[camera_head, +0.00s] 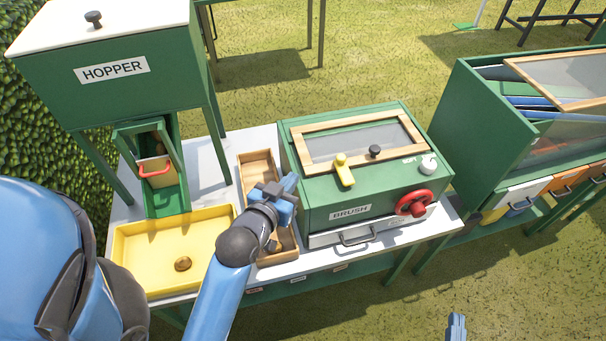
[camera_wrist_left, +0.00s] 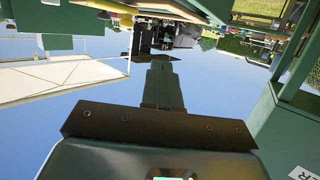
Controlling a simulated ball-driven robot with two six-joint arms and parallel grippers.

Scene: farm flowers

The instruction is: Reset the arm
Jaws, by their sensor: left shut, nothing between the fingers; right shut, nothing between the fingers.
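My left arm (camera_head: 224,295) reaches in from the bottom of the head view. Its gripper (camera_head: 284,192) is above the narrow wooden tray, beside the green BRUSH box, shut and empty. In the left wrist view the shut left gripper (camera_wrist_left: 165,85) points up the picture against blue sky, and the scene appears upside down. My right gripper (camera_head: 457,326) shows only its tip at the bottom right edge of the head view, over grass, shut and empty. The rest of the right arm is out of view.
The green BRUSH box (camera_head: 312,190) with a red knob (camera_head: 414,203) stands right of my left gripper. A yellow tray (camera_head: 170,235) holding a round brown thing (camera_head: 183,264) is to the left, below the HOPPER (camera_head: 120,95). A green cabinet (camera_head: 480,120) stands at right.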

